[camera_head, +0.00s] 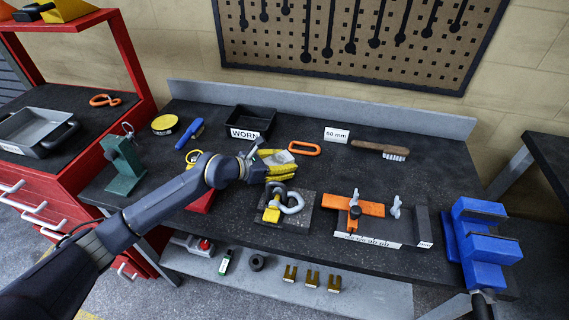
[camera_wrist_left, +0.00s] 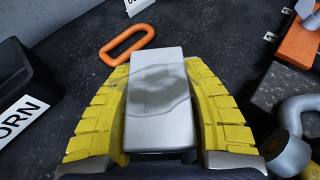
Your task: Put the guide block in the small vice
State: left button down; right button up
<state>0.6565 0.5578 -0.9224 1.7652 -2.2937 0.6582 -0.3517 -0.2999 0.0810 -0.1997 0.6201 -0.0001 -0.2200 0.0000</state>
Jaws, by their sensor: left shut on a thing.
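My left gripper (camera_head: 283,167) has yellow ribbed fingers and is shut on a grey metal block (camera_head: 274,157), which I take as the guide block. In the left wrist view the block (camera_wrist_left: 158,95) lies between both fingers (camera_wrist_left: 160,105), with a dark smudge on its upper face. Its underside is hidden, and I cannot tell its height over the bench. A small green vice (camera_head: 123,165) stands at the bench's left end, well left of the gripper. A larger blue vice (camera_head: 482,240) is at the right end. My right gripper is not in view.
A black tray marked WORN (camera_head: 250,121), an orange ring (camera_head: 305,148) and a brush (camera_head: 380,149) lie behind. A grey shackle on a plate (camera_head: 283,207) and an orange clamp fixture (camera_head: 355,205) are in front and right. A yellow tin (camera_head: 164,124) is near the green vice.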

pick_arm(q)
jog(key=c, duration=0.8)
grip_release()
jog(key=shift+f, duration=0.1)
jog(key=shift+c, duration=0.2)
jog(key=shift+s+a+r, duration=0.1)
jog(key=shift+r, duration=0.1)
jog(key=v, duration=1)
jog(key=shift+s+a, duration=0.25)
jog(key=shift+a, duration=0.05)
jog(key=o, duration=0.4)
jog(key=shift+s+a+r, duration=0.2)
jog(key=shift+a, duration=0.1)
jog(key=o, duration=0.4)
